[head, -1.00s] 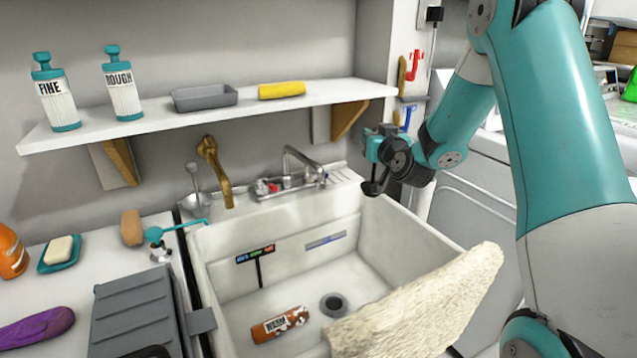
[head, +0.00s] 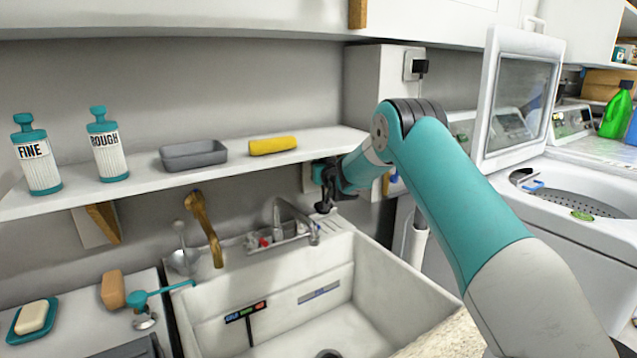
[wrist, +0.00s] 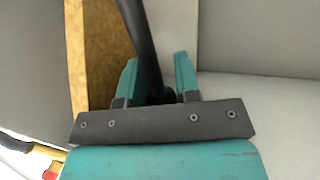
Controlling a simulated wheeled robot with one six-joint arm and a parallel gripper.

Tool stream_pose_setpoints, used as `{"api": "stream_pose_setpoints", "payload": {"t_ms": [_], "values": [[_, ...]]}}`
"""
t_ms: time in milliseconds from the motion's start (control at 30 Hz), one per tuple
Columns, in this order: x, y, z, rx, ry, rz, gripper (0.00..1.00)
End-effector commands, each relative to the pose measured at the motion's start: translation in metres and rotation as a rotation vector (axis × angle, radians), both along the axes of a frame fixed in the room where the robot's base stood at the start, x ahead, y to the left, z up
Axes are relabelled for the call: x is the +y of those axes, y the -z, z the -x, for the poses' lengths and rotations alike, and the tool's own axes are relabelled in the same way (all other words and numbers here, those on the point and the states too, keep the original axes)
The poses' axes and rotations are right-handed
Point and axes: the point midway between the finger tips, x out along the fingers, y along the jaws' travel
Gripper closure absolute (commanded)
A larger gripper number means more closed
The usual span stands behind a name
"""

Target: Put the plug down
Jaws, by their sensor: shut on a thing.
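My gripper (head: 322,188) is beneath the right end of the shelf, above the back right of the sink near the tap. In the wrist view my gripper (wrist: 156,66) has its two teal fingers on either side of a dark, rod-like thing. This seems to be the plug (wrist: 142,35), held between the fingers. In the head view a small black end of the plug (head: 322,208) hangs just below the gripper. Its full shape is hidden. The dark drain (head: 328,353) shows only at the bottom edge of the head view.
The white shelf (head: 200,175) holds two bottles, a grey tray (head: 193,155) and a yellow sponge (head: 272,145). A wooden bracket (wrist: 100,50) is close to my gripper.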

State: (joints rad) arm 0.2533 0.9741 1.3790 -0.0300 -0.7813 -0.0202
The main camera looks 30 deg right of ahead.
Motion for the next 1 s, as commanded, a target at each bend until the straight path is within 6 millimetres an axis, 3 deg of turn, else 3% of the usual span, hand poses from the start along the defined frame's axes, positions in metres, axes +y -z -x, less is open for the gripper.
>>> {"api": "stream_pose_setpoints", "payload": {"t_ms": [100, 567, 967, 1000], "values": [[0.001, 0.007, -0.016, 0.003, 0.001, 0.0, 1.0], [0.001, 0.065, -0.014, 0.001, -0.001, 0.001, 1.0], [0.001, 0.071, -0.018, -0.002, -0.001, 0.001, 1.0], [0.001, 0.072, -0.018, 0.0, -0.001, 0.001, 0.65]]}}
